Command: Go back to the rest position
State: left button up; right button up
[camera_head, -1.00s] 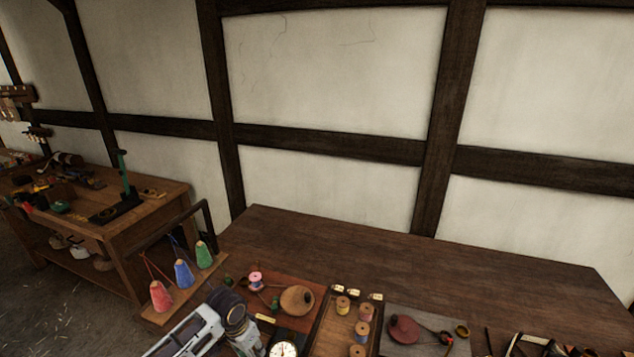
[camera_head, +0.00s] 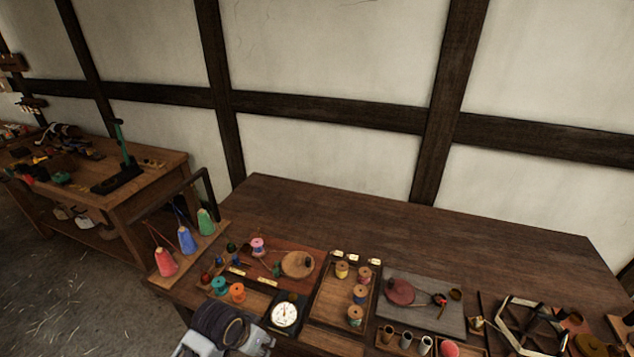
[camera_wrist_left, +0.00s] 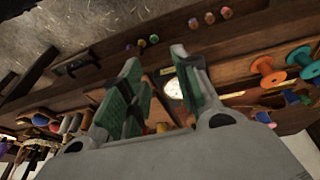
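My left gripper (camera_head: 258,343) is at the bottom edge of the head view, in front of the workbench (camera_head: 340,205) and below the white dial gauge (camera_head: 284,315). In the left wrist view, my left gripper (camera_wrist_left: 158,60) has its two green-padded fingers spread apart, with nothing held between them. The dial (camera_wrist_left: 173,88) shows beyond the fingers there. My right gripper is in neither view.
A wooden tray (camera_head: 325,337) holds several thread spools. Red, blue and green cones (camera_head: 187,240) stand on the left. Teal (camera_head: 219,286) and orange spools (camera_head: 237,292) sit near my left gripper. The bench's back part is bare.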

pick_arm(q)
jog(key=shift+s+a+r+n+y, duration=1)
jog(key=shift+s+a+r+n, duration=0.45)
jog(key=shift+s+a, duration=2.35)
notch_tip(320, 180, down, 35)
jog(key=s+b, duration=0.2)
jog(key=s, duration=0.1)
jog(key=s+a+f+g+b, duration=0.1)
jog(key=s+a+f, duration=0.1)
jog(key=s+f, duration=0.8)
jog(key=s+a+f+g+b, duration=0.1)
jog(key=s+a+f, duration=0.1)
jog(key=s+f, duration=0.9)
jog(key=shift+s+f+m, duration=0.25)
jog(key=shift+s+m, duration=0.1)
jog(key=shift+s, duration=0.05)
